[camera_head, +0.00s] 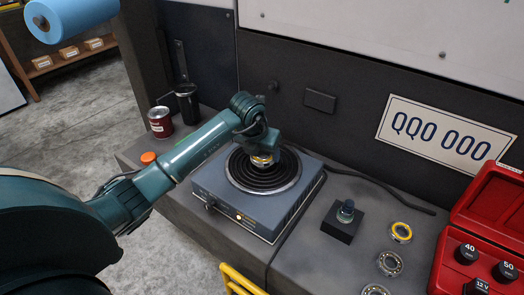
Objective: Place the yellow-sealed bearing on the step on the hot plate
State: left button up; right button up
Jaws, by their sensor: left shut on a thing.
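My left gripper (262,152) is at the middle of the hot plate (240,212), just over its black coil. It is shut on a small ring-shaped bearing (262,160) with a yellow band, mostly hidden by the fingers. I cannot tell whether this bearing touches the coil. Another bearing with a yellow ring (402,231) lies on the bench to the right. An orange light glows on the hot plate's front. My right gripper is not in view.
A black block with a round post (342,222) stands right of the hot plate. Plain metal bearings (390,263) lie near a red case (480,235). A red can (160,122) and a dark cup (187,103) stand behind left. A black cable runs along the back.

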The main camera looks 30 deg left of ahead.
pick_arm(q)
jog(key=o, duration=1.2)
